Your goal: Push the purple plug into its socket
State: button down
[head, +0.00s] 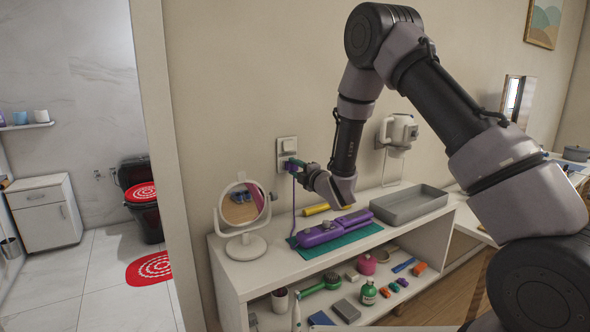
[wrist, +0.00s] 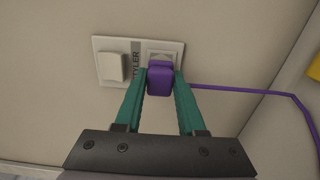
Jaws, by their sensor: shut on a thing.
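The purple plug (wrist: 159,82) is between the teal fingertips of my gripper (wrist: 160,88), which is shut on it. The plug is in front of the lower part of the socket (wrist: 163,57) on the right half of a white wall plate. I cannot tell whether its prongs are in or how big any gap is. In the head view my gripper (head: 294,163) is at the wall, just below the plate (head: 287,147). A purple cord (wrist: 250,91) runs right from the plug. The purple styling tool (head: 320,235) lies on a teal mat.
A white block (wrist: 112,68) sits on the plate's left half, beside lettering. Below, a white shelf unit (head: 228,270) carries a round mirror (head: 241,207), a yellow tube (head: 316,209) and a grey tray (head: 410,205). A white hair dryer (head: 397,130) hangs at right.

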jog(key=shift+w+a, duration=0.2)
jog(key=shift+w, duration=0.1)
jog(key=shift+c, duration=2.1)
grip_release()
jog(key=v, duration=1)
jog(key=shift+s+d, duration=0.25)
jog(key=shift+s, duration=0.05)
